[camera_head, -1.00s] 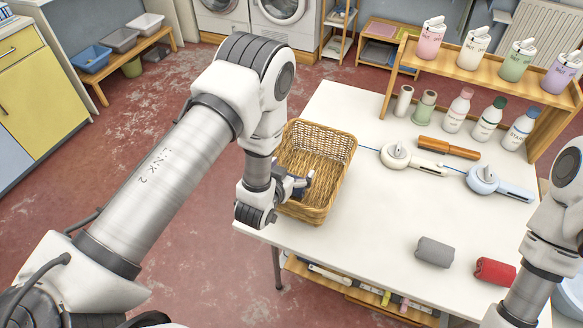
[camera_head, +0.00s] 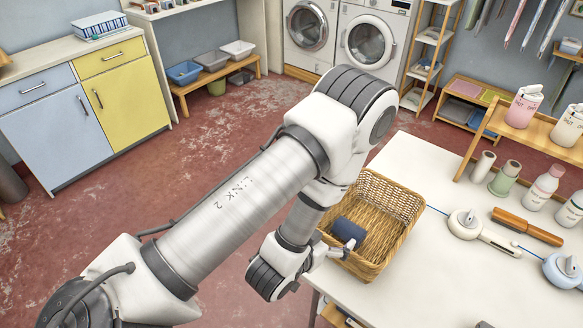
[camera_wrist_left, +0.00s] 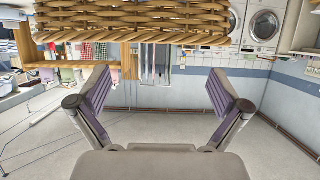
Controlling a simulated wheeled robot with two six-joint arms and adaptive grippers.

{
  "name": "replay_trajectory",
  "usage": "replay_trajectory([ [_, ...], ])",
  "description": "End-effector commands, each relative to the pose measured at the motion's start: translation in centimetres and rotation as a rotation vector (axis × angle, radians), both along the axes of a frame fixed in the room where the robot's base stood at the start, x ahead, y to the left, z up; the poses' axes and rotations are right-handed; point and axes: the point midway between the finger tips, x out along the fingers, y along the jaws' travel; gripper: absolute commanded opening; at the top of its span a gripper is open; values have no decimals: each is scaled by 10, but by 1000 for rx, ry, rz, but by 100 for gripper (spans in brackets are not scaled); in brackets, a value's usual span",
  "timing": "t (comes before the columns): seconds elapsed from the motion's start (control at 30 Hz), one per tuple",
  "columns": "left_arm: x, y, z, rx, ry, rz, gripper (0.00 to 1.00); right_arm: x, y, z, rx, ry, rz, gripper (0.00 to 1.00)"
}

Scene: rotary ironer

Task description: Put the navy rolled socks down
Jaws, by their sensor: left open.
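The navy rolled socks (camera_head: 348,231) lie in the wicker basket (camera_head: 402,201), at its near left side. The basket stands at the left end of the white table. My left gripper (camera_head: 345,251) is at the basket's near left rim, close to the socks; whether it touches them I cannot tell. In the left wrist view the jaws (camera_wrist_left: 158,95) are wide apart with nothing between them, and the basket's woven wall (camera_wrist_left: 140,22) crosses the top. The socks do not show there. My right gripper is out of view.
The white table (camera_head: 440,262) has bare room right of the basket. Bottles and a wooden shelf are at the right. Red floor lies open at left.

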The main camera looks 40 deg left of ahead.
Motion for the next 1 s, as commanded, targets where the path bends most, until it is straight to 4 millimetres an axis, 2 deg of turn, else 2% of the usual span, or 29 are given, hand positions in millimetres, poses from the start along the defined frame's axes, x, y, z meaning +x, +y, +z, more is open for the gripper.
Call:
replay_trajectory([
  [0.07, -7, 4, -17, 3, 72, 12, 100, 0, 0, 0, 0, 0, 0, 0],
  [0.17, -34, 16, -64, 12, 292, 43, 100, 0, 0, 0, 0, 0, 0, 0],
  [0.2, -52, 21, -86, 13, 412, 56, 100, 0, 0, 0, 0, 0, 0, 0],
  [0.27, -88, 28, -120, 14, 615, 71, 100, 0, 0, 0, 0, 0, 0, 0],
  [0.3, -116, 32, -138, 12, 752, 78, 100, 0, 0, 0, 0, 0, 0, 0],
  [0.4, -173, 36, -164, 4, 1023, 81, 100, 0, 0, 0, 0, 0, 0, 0],
  [0.5, -203, 37, -171, -2, 1157, 77, 100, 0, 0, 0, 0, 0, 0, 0],
  [0.57, -208, 36, -171, -2, 1178, 74, 100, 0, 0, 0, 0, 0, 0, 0],
  [1.0, -207, 36, -171, -2, 1174, 75, 100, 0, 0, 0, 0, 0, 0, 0],
])
